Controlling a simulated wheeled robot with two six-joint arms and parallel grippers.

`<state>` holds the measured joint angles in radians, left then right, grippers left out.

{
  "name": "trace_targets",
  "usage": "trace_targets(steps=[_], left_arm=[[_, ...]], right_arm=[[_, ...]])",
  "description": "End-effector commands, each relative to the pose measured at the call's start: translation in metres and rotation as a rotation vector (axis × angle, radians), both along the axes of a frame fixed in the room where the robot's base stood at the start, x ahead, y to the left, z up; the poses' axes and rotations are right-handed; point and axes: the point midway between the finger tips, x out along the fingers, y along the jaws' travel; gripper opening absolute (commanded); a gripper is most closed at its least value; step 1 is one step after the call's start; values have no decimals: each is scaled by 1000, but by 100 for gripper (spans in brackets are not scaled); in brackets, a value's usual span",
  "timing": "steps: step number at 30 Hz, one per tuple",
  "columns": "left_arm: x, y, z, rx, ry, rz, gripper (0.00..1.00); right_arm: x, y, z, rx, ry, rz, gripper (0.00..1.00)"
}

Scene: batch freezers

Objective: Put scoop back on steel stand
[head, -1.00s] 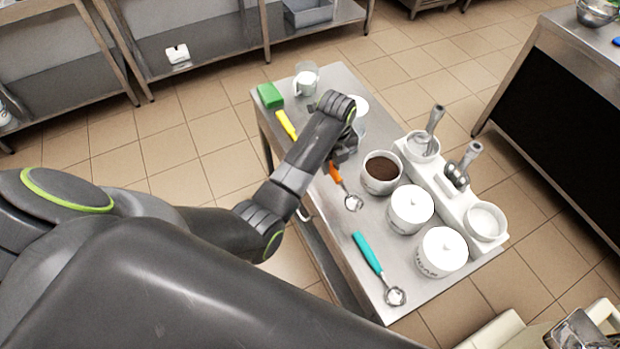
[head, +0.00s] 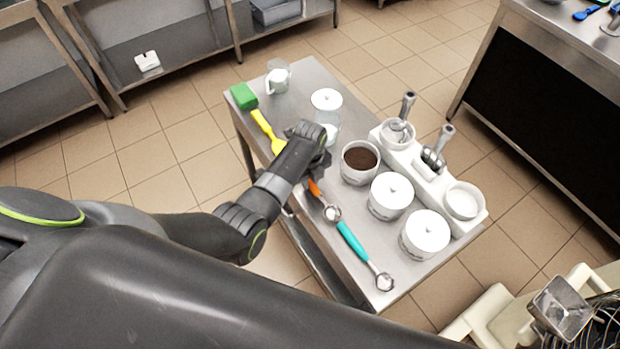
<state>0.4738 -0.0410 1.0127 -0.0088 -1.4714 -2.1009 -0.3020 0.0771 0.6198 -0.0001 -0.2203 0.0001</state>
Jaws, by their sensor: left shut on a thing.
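The orange-handled scoop (head: 332,213) has a round metal bowl and lies over the steel tabletop (head: 305,80), which I take for the steel stand. My left gripper (head: 310,178) is shut on its orange handle; the arm hides the upper part of the handle and most of the fingers. Whether the bowl touches the steel is hard to tell. A teal-handled scoop (head: 352,241) lies on the tabletop just nearer, its handle end close to the orange scoop's bowl. My right gripper is not in view.
A tub of dark powder (head: 360,160) and white lidded tubs (head: 390,195) stand right of the scoop. A white holder (head: 432,180) with metal scoops lines the right edge.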

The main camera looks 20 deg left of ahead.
Motion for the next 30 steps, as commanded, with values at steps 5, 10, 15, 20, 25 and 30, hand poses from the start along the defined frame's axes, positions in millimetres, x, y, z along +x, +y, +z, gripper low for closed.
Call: trace_targets(steps=[5, 10, 15, 20, 25, 30], left_arm=[[0, 0, 0, 0, -1, 0, 0], [0, 0, -2, 0, -1, 0, 24], [0, 0, -2, 0, -1, 0, 42], [0, 0, -2, 0, 0, 0, 42], [0, 0, 3, -1, -1, 0, 42], [1, 0, 20, 0, -4, 0, 42]], right_arm=[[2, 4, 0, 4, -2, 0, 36], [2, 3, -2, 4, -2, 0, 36], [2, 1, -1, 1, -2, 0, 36], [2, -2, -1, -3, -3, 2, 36], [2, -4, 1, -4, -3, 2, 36], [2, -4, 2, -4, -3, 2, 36]])
